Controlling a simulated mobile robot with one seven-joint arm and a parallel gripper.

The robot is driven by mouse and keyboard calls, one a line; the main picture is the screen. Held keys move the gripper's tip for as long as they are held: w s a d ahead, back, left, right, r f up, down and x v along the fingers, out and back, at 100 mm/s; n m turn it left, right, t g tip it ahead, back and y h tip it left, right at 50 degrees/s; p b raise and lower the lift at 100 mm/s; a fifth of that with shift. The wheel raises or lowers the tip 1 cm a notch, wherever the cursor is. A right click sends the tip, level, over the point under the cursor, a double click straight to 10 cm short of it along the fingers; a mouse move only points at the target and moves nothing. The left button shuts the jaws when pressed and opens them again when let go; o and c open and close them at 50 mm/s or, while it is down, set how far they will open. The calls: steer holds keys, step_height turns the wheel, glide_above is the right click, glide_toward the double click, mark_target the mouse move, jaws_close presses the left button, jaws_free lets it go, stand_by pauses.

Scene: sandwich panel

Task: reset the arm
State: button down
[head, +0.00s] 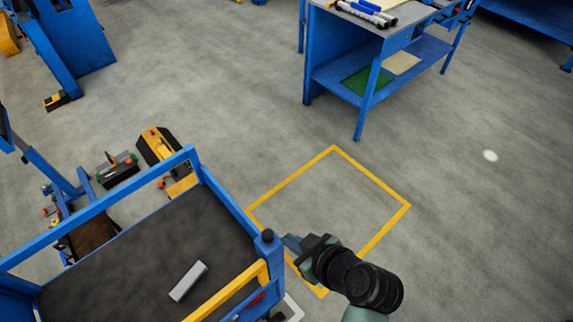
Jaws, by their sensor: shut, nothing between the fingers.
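My gripper (292,243) is in the lower middle of the head view, at the end of my dark arm. Its fingers are shut with nothing held between them. They point left toward the corner post of a blue-framed cart (150,201). The fingertips appear close to that post; I cannot tell whether they touch it. A light grey block (188,281) lies on the cart's dark top, to the left of my gripper and apart from it.
A yellow square outline (372,170) is marked on the grey floor beyond my gripper, and its inside is clear. A blue workbench (340,85) stands at the upper right. Yellow and dark tools (157,145) lie behind the cart. The floor on the right is open.

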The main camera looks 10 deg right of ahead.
steer(key=shift+w, duration=0.1)
steer(key=w+r+m+t+h, duration=0.1)
steer(key=w+r+t, duration=0.25)
steer(key=r, duration=0.75)
steer(key=w+r+m+t+h, duration=0.1)
steer(key=w+r+t+h, duration=0.3)
steer(key=r, duration=0.7)
steer(key=w+r+m+t+y, duration=0.15)
steer(key=w+r, duration=0.35)
steer(key=r, duration=0.6)
steer(key=s+a+r+m+t, duration=0.1)
steer(key=s+r+t, duration=0.2)
steer(key=r, duration=0.6)
steer(key=s+a+r+m+t+h, duration=0.1)
steer(key=s+r+t, duration=0.3)
steer(key=r, duration=0.5)
steer(key=s+a+r+m+t+b, duration=0.1)
steer(key=s+a+r+m+t, duration=0.1)
steer(key=s+r, duration=0.5)
step_height(320, 180, up, 3)
steer(key=shift+t+h, duration=0.35)
steer(key=shift+t, duration=0.45)
steer(key=shift+s, duration=0.1)
